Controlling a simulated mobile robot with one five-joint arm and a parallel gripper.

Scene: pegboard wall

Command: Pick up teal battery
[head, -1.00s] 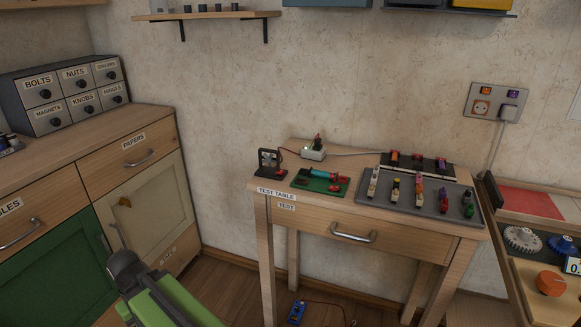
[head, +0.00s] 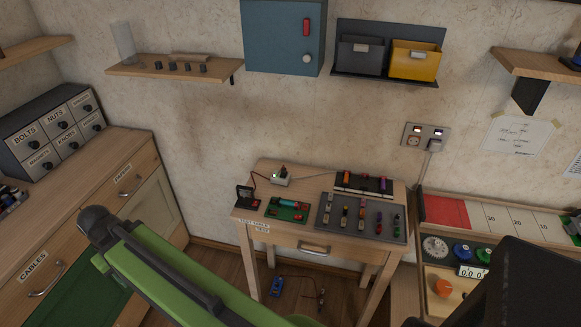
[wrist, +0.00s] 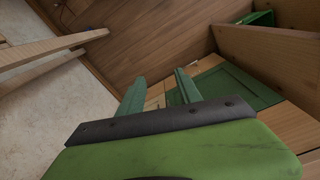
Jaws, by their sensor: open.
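A teal battery (head: 289,203) lies on a small green board (head: 300,215) on the wooden test table, seen small in the head view. It does not show in the wrist view. My gripper (wrist: 158,83) shows in the wrist view, its two green fingers apart with nothing between them. Below the fingers are the wooden floor and green and wooden furniture. The gripper's fingers cannot be made out in the head view, where my green arm crosses the lower left, well in front of the table.
A grey tray (head: 327,222) of several batteries sits right of the green board, with a dark rack (head: 350,189) behind it. A small black device (head: 245,196) and a white box (head: 280,179) stand at the left. Drawers (head: 122,178) flank the left; a bench (head: 429,272) flanks the right.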

